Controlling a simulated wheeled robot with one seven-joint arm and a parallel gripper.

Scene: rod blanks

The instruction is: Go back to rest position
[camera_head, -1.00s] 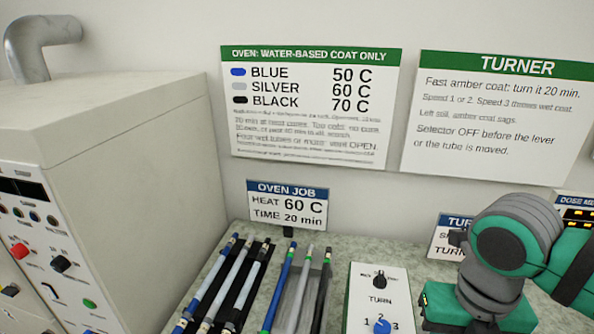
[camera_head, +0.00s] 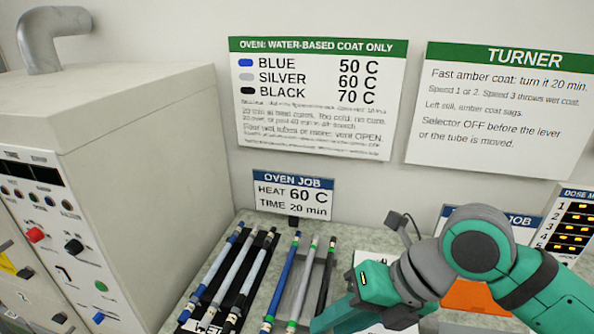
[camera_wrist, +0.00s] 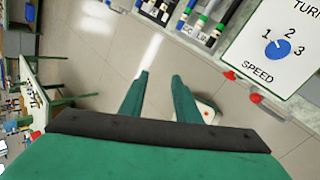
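My gripper shows in the wrist view (camera_wrist: 160,76) with its two green fingers apart and only floor visible between them, so it is open and empty. In the head view my arm comes in from the right, and the hand reaches the bottom edge, where the fingertips are not clearly seen. The left rack holds a blue rod (camera_head: 213,275) and paler ones. The right rack holds a blue rod (camera_head: 284,280), a silver rod (camera_head: 303,283) and a black rod (camera_head: 326,275). My gripper touches none of them.
A large beige oven (camera_head: 120,120) with a control panel stands left. The oven job sign (camera_head: 292,195) stands behind the racks. My arm largely hides the turner panel, whose blue speed knob (camera_wrist: 279,50) shows in the wrist view. Open floor (camera_wrist: 95,90) lies below the fingers.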

